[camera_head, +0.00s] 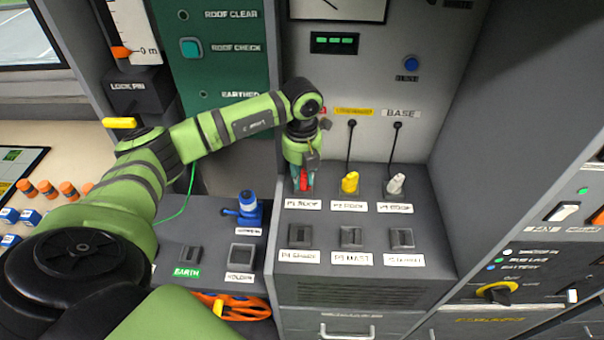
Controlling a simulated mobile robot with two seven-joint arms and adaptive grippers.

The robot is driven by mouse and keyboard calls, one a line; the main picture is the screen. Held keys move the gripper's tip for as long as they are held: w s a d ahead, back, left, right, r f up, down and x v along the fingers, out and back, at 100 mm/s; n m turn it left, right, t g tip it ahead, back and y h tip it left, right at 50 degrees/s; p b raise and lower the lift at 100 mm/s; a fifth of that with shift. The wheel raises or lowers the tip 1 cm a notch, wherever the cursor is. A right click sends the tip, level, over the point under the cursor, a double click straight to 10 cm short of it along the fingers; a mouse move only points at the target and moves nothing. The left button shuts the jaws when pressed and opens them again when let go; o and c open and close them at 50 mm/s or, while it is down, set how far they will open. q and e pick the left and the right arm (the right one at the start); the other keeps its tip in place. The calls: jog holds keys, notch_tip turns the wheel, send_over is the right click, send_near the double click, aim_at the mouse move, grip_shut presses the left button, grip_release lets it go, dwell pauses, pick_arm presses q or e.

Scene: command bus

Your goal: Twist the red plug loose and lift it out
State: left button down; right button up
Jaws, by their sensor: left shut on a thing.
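The red plug (303,181) stands at the socket labelled P1 ROOF, leftmost in the back row of the grey console (430,255). My left gripper (303,178) comes down on it from above and is shut on it. The gripper and wrist hide most of the plug's upper part and its cable. I cannot tell whether the plug is still fully seated. My right gripper is not in view.
A yellow plug (349,183) and a white plug (396,184) stand to the right, with black cables running up the wall. Closed socket covers (351,238) line the front row. A blue connector (247,207) sits left of the console.

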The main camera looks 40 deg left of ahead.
pick_arm(q)
jog(key=shift+n, duration=0.9)
jog(key=shift+r+p, duration=0.9)
jog(key=shift+r, duration=0.2)
jog(key=shift+r+p, duration=2.1)
jog(key=shift+r, duration=0.85)
